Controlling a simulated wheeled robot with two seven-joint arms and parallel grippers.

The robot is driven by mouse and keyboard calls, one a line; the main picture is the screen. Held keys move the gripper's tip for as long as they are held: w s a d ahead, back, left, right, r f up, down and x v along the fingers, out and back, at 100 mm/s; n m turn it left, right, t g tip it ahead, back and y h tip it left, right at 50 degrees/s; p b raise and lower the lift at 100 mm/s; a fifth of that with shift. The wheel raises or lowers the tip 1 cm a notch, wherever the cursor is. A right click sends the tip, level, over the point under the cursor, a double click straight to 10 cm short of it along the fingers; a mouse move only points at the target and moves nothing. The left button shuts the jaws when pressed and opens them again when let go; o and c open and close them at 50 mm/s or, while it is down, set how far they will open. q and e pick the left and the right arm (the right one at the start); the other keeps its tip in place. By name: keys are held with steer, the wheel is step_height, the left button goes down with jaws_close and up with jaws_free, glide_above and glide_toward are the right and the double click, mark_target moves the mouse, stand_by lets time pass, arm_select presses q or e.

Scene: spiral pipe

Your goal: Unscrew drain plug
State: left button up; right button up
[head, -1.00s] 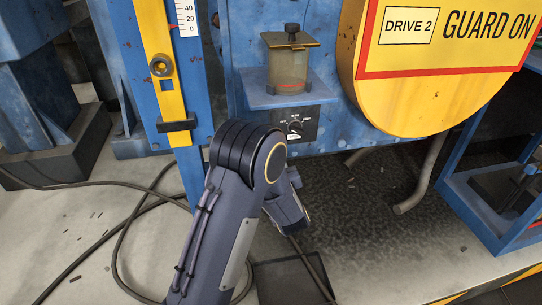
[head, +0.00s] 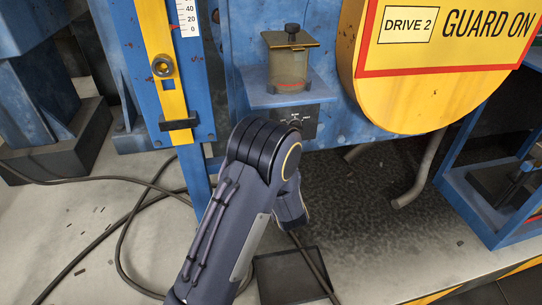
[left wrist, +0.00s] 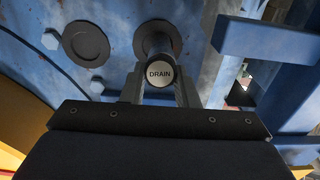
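The drain plug (left wrist: 160,74) shows in the left wrist view, a dark round fitting with a pale end face lettered DRAIN. It sticks out from a blue machine wall. The two grey fingers of my left gripper (left wrist: 160,90) stand apart, one on each side of the plug's end. They look very close to its sides, but I cannot tell whether they touch it. In the head view my left arm reaches toward the machine, and its fingers and the plug are hidden. My right gripper is in neither view.
A round dark cover (left wrist: 85,44) and bolt heads sit left of the plug. Blue beams (left wrist: 268,42) stand at its right. Cables (head: 120,225) lie on the floor.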

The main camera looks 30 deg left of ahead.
arm_select(q)
steer(key=shift+d, duration=0.25)
jaws_close()
steer(key=shift+v, duration=2)
steer(key=shift+a, duration=0.1)
